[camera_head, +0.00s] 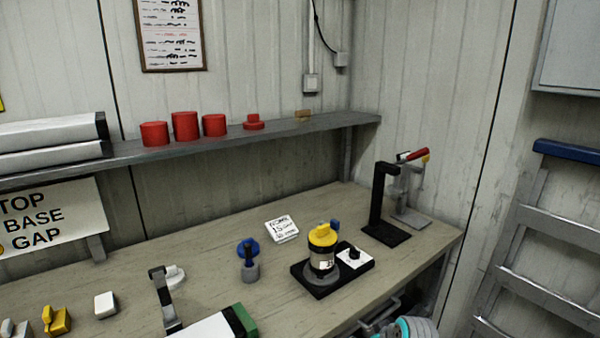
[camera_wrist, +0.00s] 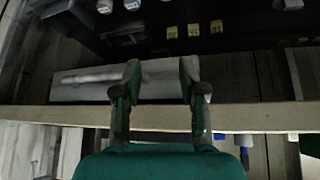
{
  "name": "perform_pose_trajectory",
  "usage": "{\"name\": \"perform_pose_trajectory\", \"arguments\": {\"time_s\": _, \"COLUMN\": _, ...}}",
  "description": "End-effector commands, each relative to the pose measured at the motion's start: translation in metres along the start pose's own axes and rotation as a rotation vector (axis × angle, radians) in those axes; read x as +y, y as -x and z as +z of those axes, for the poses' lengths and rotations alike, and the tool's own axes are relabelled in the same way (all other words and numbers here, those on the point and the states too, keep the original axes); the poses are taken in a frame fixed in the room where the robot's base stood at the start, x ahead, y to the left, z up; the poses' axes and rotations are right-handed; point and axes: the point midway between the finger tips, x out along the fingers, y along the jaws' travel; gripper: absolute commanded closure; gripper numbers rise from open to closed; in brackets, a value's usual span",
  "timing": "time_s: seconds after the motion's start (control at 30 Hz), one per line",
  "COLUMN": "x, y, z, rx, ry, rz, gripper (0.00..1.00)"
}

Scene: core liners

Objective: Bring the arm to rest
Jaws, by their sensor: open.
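My gripper (camera_wrist: 162,82) shows in the wrist view with its two fingers spread apart and nothing between them. Its green body fills the bottom middle of that view. Behind the fingers lies a long pale flat piece, and a pale straight edge (camera_wrist: 260,118) crosses the view. The fingers do not show in the head view. A grey and teal rounded part of my arm shows at the bottom edge of the head view, in front of the workbench (camera_head: 200,260).
On the bench stand a black base with a yellow-capped cylinder (camera_head: 322,250), a black stand (camera_head: 380,205), a blue-topped piece (camera_head: 248,255) and a white card (camera_head: 282,229). A shelf (camera_head: 290,130) holds red cylinders (camera_head: 185,126). A grey ladder-like frame (camera_head: 560,225) stands at right.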

Motion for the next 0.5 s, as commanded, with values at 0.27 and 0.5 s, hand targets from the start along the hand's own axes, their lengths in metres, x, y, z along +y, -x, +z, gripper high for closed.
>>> {"name": "perform_pose_trajectory", "arguments": {"time_s": 0.27, "x": -0.037, "y": -0.023, "z": 0.096, "rx": 0.082, "ry": -0.072, "rz": 0.067, "gripper": 0.58}}
{"name": "perform_pose_trajectory", "arguments": {"time_s": 0.5, "x": -0.067, "y": -0.017, "z": 0.170, "rx": 0.158, "ry": -0.125, "rz": 0.123, "gripper": 0.58}}
